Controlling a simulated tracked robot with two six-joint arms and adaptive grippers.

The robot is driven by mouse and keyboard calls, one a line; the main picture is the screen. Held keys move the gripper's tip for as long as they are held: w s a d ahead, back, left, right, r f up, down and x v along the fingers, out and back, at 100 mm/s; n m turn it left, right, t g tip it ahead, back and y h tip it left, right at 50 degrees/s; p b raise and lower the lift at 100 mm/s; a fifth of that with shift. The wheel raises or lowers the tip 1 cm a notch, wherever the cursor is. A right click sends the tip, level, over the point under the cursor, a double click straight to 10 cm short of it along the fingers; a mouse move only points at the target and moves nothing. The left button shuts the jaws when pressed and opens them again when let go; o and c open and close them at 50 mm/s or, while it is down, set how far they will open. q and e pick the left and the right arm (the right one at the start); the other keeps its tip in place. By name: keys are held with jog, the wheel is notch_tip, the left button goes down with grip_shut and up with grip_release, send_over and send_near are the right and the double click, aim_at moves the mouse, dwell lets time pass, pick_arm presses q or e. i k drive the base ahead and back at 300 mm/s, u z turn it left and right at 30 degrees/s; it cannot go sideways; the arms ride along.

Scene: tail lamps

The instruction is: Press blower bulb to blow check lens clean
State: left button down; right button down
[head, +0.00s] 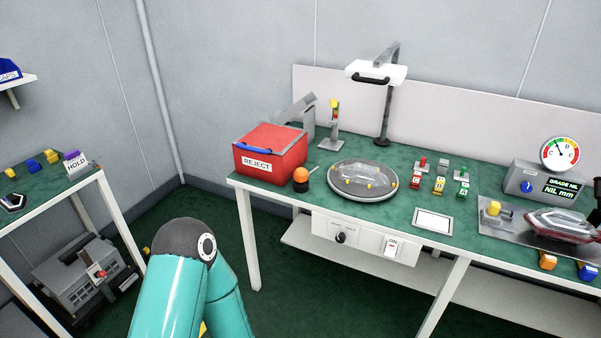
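An orange ball (301,174) sits on a dark base at the front left of the green bench, beside the red box; it looks like the blower bulb. A clear domed cover (364,176) lies on a round grey plate (345,196) to its right, with small yellow pieces around it. It may be the check lens, but I cannot tell for sure, nor whether it is dirty. A teal link of one of my arms rises at the lower left, in front of the bench and apart from it. Neither gripper shows.
A red REJECT box (281,139) stands at the bench's left end. A lamp on a stand (386,110) is behind the plate. Small coloured blocks, a white pad (433,220), a gauge box (535,182) and a red lamp (565,225) fill the right. A HOLD table stands far left.

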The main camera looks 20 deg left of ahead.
aim_at(300, 175)
jog(key=u, duration=0.1)
jog(key=i, duration=1)
jog(key=z, duration=0.05)
